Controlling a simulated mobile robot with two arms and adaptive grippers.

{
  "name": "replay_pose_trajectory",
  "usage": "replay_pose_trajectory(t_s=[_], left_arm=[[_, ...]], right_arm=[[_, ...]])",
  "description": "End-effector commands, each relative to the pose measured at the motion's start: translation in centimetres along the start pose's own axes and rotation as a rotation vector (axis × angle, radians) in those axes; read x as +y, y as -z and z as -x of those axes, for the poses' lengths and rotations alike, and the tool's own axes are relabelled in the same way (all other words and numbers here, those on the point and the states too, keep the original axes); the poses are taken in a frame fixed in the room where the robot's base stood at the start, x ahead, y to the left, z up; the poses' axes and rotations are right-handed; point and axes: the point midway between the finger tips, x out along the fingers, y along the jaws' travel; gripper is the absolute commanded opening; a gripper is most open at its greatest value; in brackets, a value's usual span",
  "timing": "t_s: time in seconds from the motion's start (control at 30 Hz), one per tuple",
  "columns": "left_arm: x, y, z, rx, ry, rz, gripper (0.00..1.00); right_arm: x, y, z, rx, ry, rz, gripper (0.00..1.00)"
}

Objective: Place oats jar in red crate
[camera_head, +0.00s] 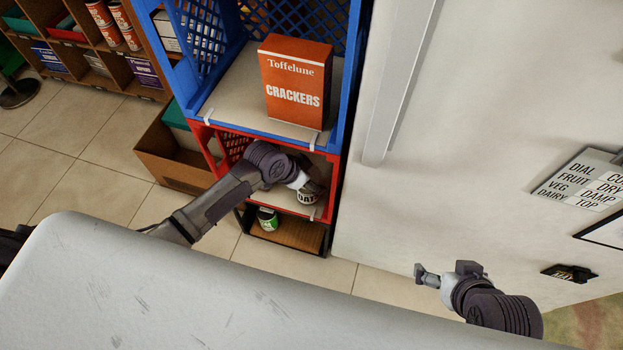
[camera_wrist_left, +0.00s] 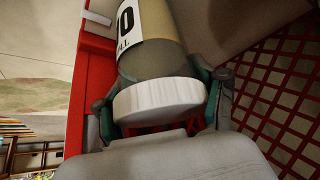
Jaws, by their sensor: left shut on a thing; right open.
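The oats jar (camera_head: 307,197) is at the opening of the red crate (camera_head: 325,172), partly hidden by my left gripper (camera_head: 300,182). In the left wrist view the jar (camera_wrist_left: 150,58) shows its white lid (camera_wrist_left: 158,101) towards me, between the two fingers of my left gripper (camera_wrist_left: 160,98), which is shut on it. Red crate walls (camera_wrist_left: 290,95) show on both sides of the jar there. I cannot tell whether the jar touches the crate floor. My right gripper (camera_head: 447,277) is open and empty, low at the right, away from the crates.
A blue crate (camera_head: 346,75) with an orange crackers box (camera_head: 296,82) stands on top of the red crate. A green-labelled can (camera_head: 268,219) sits on the wooden shelf (camera_head: 298,235) below. A white wall panel (camera_head: 450,150) is close on the right.

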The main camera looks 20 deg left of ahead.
Motion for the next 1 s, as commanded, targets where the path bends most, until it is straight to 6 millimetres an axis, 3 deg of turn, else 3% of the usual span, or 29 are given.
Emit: replay_pose_trajectory(t_s=[0.33,0.37,0.5,0.9,1.0], left_arm=[[0.0,-0.1,-0.2,0.003,0.000,0.000,0.22],[0.0,-0.1,-0.2,0.001,0.000,0.000,0.72],[0.0,-0.1,-0.2,0.001,0.000,0.000,0.95],[0.0,0.1,0.1,0.002,0.000,0.000,0.95],[0.0,0.1,0.5,0.000,0.000,0.000,0.95]], right_arm=[[0.0,0.3,-0.1,0.015,0.000,0.000,0.94],[0.0,0.4,-0.1,0.018,0.000,0.000,0.94],[0.0,0.3,0.0,0.016,0.000,0.001,0.94],[0.0,0.3,0.1,0.011,0.000,0.001,0.94],[0.1,-1.0,0.3,-0.050,-0.002,-0.001,0.94]])
